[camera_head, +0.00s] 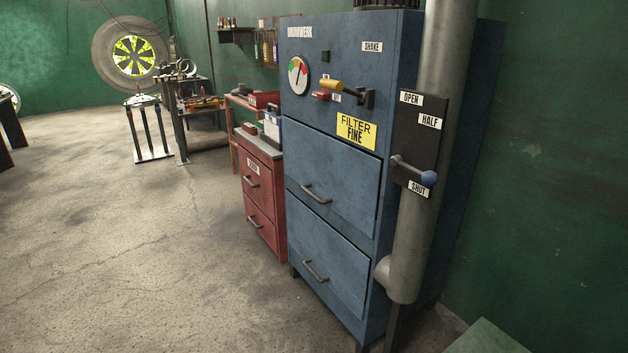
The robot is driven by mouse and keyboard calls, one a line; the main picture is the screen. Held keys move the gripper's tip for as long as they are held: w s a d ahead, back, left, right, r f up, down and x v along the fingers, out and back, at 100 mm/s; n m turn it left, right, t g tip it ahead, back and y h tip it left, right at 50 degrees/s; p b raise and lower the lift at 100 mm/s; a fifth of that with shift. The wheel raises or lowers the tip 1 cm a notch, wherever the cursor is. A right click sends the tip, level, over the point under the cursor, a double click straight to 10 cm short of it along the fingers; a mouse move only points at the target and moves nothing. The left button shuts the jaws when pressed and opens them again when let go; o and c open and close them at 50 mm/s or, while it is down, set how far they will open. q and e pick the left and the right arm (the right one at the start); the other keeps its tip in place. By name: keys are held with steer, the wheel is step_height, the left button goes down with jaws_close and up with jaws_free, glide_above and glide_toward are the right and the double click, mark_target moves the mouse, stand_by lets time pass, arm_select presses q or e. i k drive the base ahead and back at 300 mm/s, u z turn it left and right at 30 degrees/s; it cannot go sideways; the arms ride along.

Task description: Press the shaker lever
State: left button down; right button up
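A blue cabinet (400,60) stands at the centre right, with a "SHAKE" label (372,46) high on its front panel. Below and left of that label, a lever with a yellow grip (330,85) sticks out beside a black bracket (366,98). It looks like the shaker lever, lying roughly level; whether the grip joins the bracket is too small to tell. A small red part (320,96) sits just under the grip. Neither of my grippers shows in the head view.
A grey pipe (409,245) on the cabinet's right side carries a blue-knobbed handle (428,178) by the "SHUT" label. A round gauge (298,75) and two closed drawers (330,180) are on the front. A red cabinet (263,195) stands left. The floor (130,260) ahead-left is clear.

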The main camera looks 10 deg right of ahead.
mark_target(336, 85)
steer(key=z, duration=0.55)
steer(key=i, duration=0.9)
steer(key=z, duration=1.2)
